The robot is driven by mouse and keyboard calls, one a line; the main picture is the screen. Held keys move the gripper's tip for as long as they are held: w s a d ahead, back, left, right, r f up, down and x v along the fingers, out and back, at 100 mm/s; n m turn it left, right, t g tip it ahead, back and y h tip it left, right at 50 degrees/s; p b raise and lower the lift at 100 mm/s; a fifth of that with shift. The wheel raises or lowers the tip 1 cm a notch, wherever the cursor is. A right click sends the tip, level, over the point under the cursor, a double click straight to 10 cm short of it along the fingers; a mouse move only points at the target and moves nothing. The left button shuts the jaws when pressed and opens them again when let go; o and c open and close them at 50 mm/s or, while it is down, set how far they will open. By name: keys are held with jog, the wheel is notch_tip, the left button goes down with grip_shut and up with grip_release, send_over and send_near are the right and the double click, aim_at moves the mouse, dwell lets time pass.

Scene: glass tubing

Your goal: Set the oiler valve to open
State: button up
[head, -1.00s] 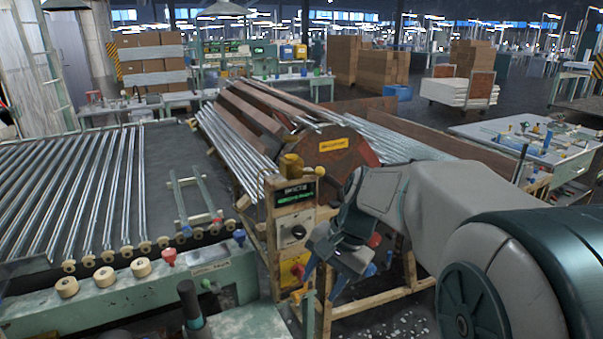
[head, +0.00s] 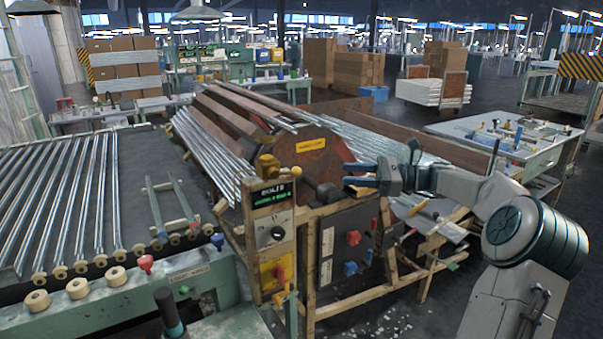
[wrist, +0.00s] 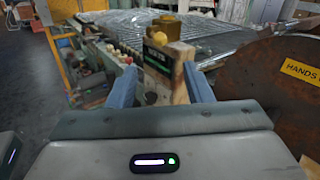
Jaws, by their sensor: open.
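A brass-coloured fitting (head: 267,165), which looks like the oiler, sits on top of the wooden control post, above a display with green text (head: 270,195). Its valve setting is too small to tell. In the wrist view the brass fitting (wrist: 168,30) stands beyond my fingers, near the middle, with a yellow round knob (wrist: 151,98) lower down. My gripper (head: 350,175) is open and empty, in the air to the right of the post and apart from it. It points left, towards the post. Its two blue fingers frame the post in the wrist view (wrist: 160,85).
A dark box (head: 340,250) with red and blue knobs is below my gripper. A rust-brown drum end with a yellow label (head: 310,146) stands close behind. Glass tubes lie left.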

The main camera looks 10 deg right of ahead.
jog(key=x, duration=1.3)
jog(key=shift+a+f, duration=0.1)
jog(key=shift+c, duration=0.4)
jog(key=shift+p, duration=0.3)
jog(key=c, duration=0.9)
